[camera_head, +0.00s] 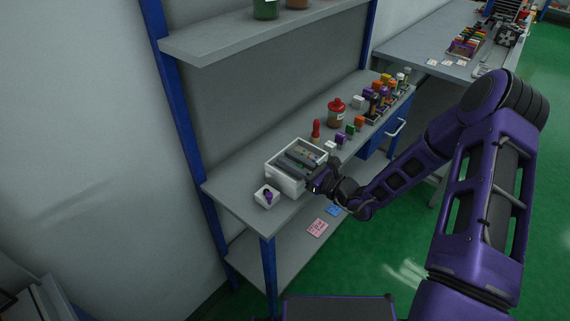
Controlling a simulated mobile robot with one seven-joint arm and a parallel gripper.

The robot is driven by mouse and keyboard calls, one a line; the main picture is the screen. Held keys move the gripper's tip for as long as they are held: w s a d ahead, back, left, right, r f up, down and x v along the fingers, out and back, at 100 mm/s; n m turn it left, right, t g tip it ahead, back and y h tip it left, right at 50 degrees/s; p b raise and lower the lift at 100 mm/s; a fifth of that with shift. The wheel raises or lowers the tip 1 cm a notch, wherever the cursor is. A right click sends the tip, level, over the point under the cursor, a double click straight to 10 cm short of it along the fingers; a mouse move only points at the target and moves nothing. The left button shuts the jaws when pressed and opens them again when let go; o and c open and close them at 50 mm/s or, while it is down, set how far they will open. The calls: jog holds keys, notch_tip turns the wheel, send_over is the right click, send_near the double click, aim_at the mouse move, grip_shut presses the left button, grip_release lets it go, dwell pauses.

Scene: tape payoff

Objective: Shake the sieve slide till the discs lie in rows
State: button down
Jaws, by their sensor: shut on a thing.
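The sieve slide appears to be the grey slatted insert (302,158) in a white open-topped box (283,181) near the left end of the grey workbench. My gripper (314,184) is at the front right side of this box, low over the bench's front edge, and is shut on a part there. The held part is mostly hidden by the dark fingers, so I cannot tell its shape. Small dark and greenish pieces show between the slats. They are too small to tell whether they are discs or lie in rows.
A small white tray (267,197) with a purple item stands left of the box. A red screwdriver-like tool (316,130), a red-capped jar (336,112) and several coloured blocks stand to the right. A shelf (250,38) hangs above. Cards (317,228) lie on the lower shelf.

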jog(key=shift+w+d, duration=0.1)
jog(key=c, duration=0.7)
grip_release()
jog(key=v, duration=1.7)
jog(key=shift+d, duration=0.15)
